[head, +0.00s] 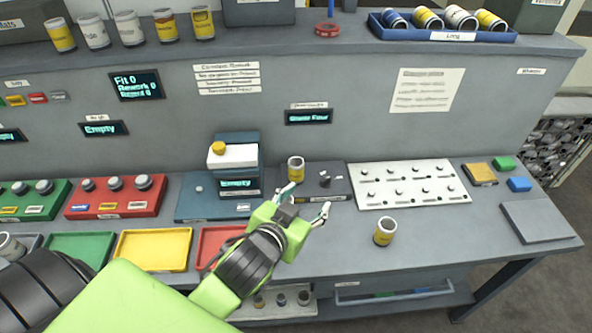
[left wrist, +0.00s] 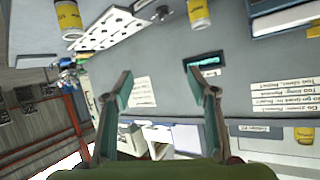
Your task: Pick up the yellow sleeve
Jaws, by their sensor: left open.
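A yellow sleeve (head: 385,232) with pale bands stands upright on the grey bench, right of my left gripper. Another yellow-banded sleeve (head: 296,168) stands upright on a dark fixture (head: 330,185), just beyond the gripper. My left gripper (head: 305,203) is open, fingers apart, with nothing visible between them. It is over the bench, between the two sleeves. Yellow-banded sleeves show there at the top left (left wrist: 70,17) and top middle (left wrist: 199,15), away from the fingers. My right gripper is not in view.
A white pegged plate (head: 408,185) lies behind the front sleeve. A blue tray (head: 440,36) with several cans and a row of cans stand on the upper ledge. Yellow (head: 153,250) and red (head: 219,244) trays lie to the left. Bench around the front sleeve is clear.

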